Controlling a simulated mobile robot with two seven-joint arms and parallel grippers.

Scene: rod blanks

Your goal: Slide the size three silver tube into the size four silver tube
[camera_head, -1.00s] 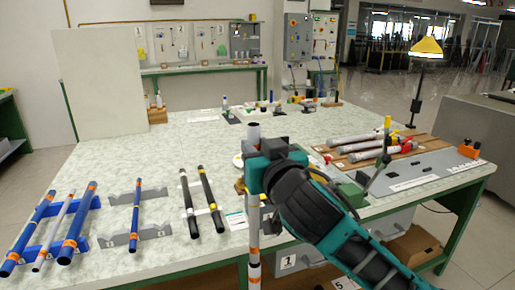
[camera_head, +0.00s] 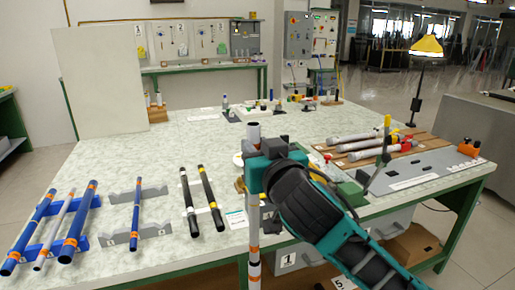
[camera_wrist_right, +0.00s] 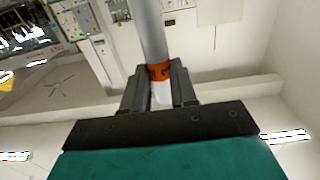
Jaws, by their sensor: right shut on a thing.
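My right gripper (camera_head: 258,172) is shut on a long silver tube (camera_head: 253,215) with orange bands, held upright over the table's front edge. The wrist view shows this silver tube (camera_wrist_right: 152,30) rising from between the right fingers (camera_wrist_right: 160,90), with an orange band just above them. Its size mark is not readable, and I cannot tell whether one tube or two are in line there. Another thin silver tube with orange bands (camera_head: 53,232) lies on the blue rack at the left. My left gripper is not in view.
Blue tubes (camera_head: 78,222) lie on the blue rack (camera_head: 45,248); a thin blue tube (camera_head: 136,215) lies on grey rests (camera_head: 155,231). Two black tubes (camera_head: 208,195) lie nearby. Grey tubes (camera_head: 375,149) lie on a wooden board at the right. The table's middle (camera_head: 170,150) is clear.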

